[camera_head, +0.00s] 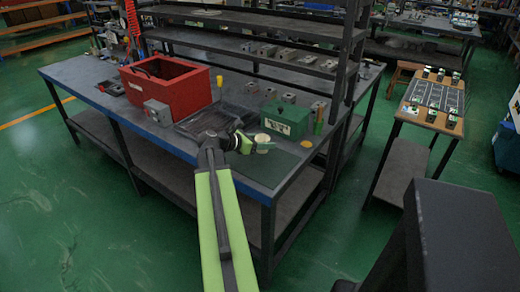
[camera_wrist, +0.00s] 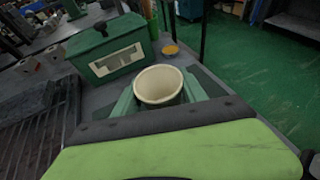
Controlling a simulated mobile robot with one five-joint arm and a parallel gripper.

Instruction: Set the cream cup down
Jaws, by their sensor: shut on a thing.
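The cream cup (camera_wrist: 158,86) sits between the fingers of my gripper (camera_wrist: 160,100) in the wrist view, with its open rim facing the camera. The gripper is shut on it. In the head view the cup (camera_head: 263,139) is a small pale shape at the end of my arm, beside my gripper (camera_head: 256,143). It is over the dark workbench (camera_head: 270,170), near the bench's front right part. The cup's base is hidden, so I cannot tell whether it touches the bench top.
A green box (camera_head: 286,120) stands just behind the cup; it also shows in the wrist view (camera_wrist: 115,58). A red bin (camera_head: 168,85) and grey switch box (camera_head: 158,112) stand left. Bare bench top lies in front of the green box.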

